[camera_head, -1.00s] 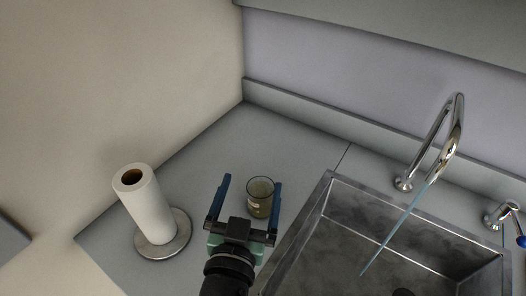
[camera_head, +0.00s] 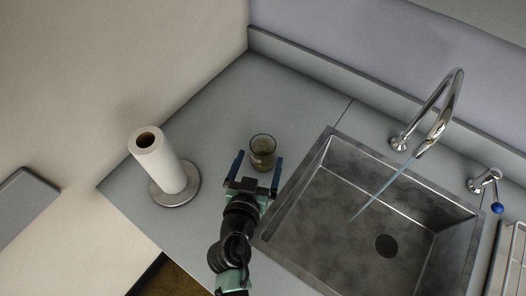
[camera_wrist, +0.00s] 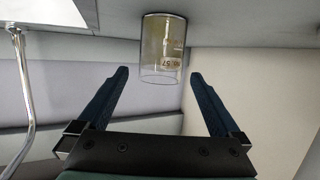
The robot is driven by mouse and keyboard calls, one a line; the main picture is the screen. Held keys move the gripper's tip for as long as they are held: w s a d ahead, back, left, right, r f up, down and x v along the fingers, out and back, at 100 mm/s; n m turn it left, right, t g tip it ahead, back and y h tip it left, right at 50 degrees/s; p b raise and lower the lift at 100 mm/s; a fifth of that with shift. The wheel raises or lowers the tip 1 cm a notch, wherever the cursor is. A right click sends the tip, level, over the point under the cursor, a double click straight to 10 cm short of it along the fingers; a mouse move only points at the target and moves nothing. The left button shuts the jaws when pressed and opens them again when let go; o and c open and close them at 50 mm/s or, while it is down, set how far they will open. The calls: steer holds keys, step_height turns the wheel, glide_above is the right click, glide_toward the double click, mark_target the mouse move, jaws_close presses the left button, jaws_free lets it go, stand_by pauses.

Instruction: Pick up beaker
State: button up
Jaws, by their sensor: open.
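The beaker (camera_head: 263,152) is a clear glass cup with yellowish-brown contents or tint and pale markings. It stands on the grey counter, left of the sink. My gripper (camera_head: 259,157) is open and empty, its two dark blue fingers pointing toward the beaker. In the head view the beaker shows between the fingertips, nearer the right finger. In the wrist view the beaker (camera_wrist: 162,50) appears upside down, just beyond and between the open fingertips (camera_wrist: 158,73). I see no contact between the fingers and the glass.
A paper towel roll on a round metal stand (camera_head: 176,188) stands left of my gripper. The metal sink (camera_head: 375,205) lies close on the right, with a curved faucet (camera_head: 440,115) and a blue-tipped valve (camera_head: 487,182). The counter (camera_head: 255,90) behind the beaker is clear.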

glide_above(263, 153)
steer(key=s, duration=0.2)
steer(key=shift+s+f, duration=0.15)
steer(key=shift+f, duration=0.75)
steer(key=c, duration=1.3)
steer(key=shift+r+p, duration=0.1)
steer(key=shift+p, duration=0.2)
